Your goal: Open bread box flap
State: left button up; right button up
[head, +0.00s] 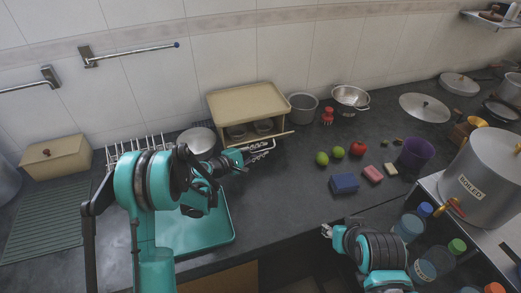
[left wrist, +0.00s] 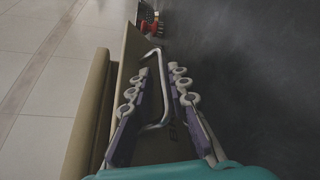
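The beige bread box (head: 243,98) stands against the wall in the head view, its front partly open with pots visible inside. Its flap (head: 284,135) is tilted outward and down along the lower front. My left gripper (head: 268,147) is at the flap's front. In the left wrist view, the flap (left wrist: 128,62) carries a bent metal bar handle (left wrist: 164,95). My left gripper's fingers (left wrist: 160,75) lie on either side of this handle, with a gap between them. Firm contact is not clear. My right gripper (head: 327,231) is low over the counter edge, small and away from the box.
A teal tray (head: 222,232) lies below my left arm. A grey pot (head: 303,107), red shaker (head: 327,116) and colander (head: 350,98) stand right of the box. Green fruit (head: 322,158), a blue block (head: 344,183) and a purple cup (head: 416,152) lie farther right.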

pick_arm(q)
jog(key=v, duration=1.2)
jog(key=shift+r, duration=0.1)
jog(key=s+d+r+m+g+y, duration=0.2)
jog(key=s+r+m+g+y, duration=0.15)
jog(key=s+m+y, duration=0.55)
jog(key=s+a+r+m+y, duration=0.1)
jog(key=s+a+m, duration=0.3)
jog(key=s, duration=1.3)
jog(key=a+y, duration=0.1)
jog(key=a, duration=0.2)
jog(key=shift+s+m+y, duration=0.3)
jog(key=shift+s+y, duration=0.05)
jog(key=shift+y, duration=0.05)
